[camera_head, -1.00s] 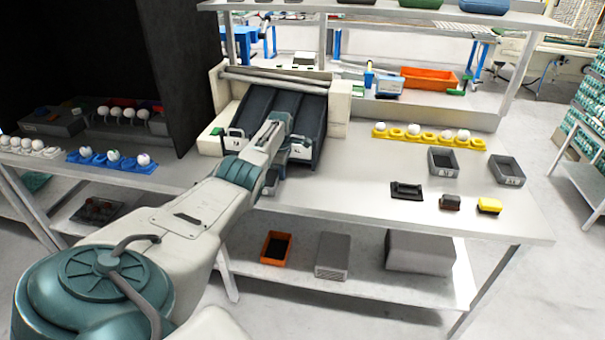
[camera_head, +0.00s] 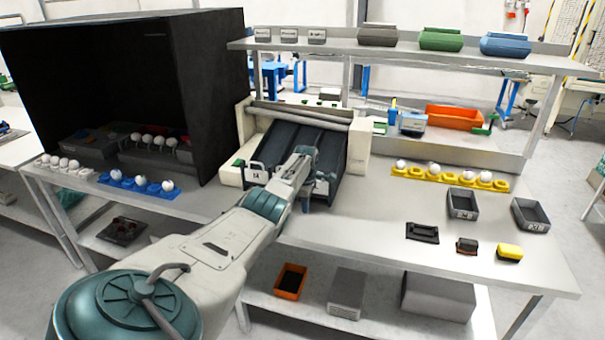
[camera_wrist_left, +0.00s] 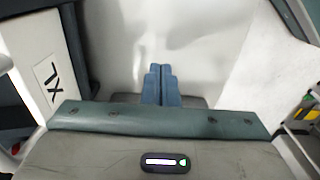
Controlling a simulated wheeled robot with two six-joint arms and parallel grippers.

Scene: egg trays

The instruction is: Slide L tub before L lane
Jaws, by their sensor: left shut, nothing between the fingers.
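The sloped dark lanes (camera_head: 291,150) sit in a cream frame on the table. A plate at their left front end (camera_head: 256,171) has a label too small to read surely. The XL plate (camera_head: 321,187) stands at their right front and also shows in the left wrist view (camera_wrist_left: 52,78). My left arm covers the middle lane's front. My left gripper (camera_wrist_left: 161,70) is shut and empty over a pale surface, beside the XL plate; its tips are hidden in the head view. Two grey tubs, one nearer (camera_head: 463,205) and one farther right (camera_head: 531,216), stand apart from it; their labels are unclear.
A yellow egg tray (camera_head: 448,177) lies behind the tubs. A black tool (camera_head: 422,232), a small dark-red item (camera_head: 467,246) and a yellow block (camera_head: 509,253) lie in front. A blue egg tray (camera_head: 140,186) is left. The table between lanes and tubs is clear.

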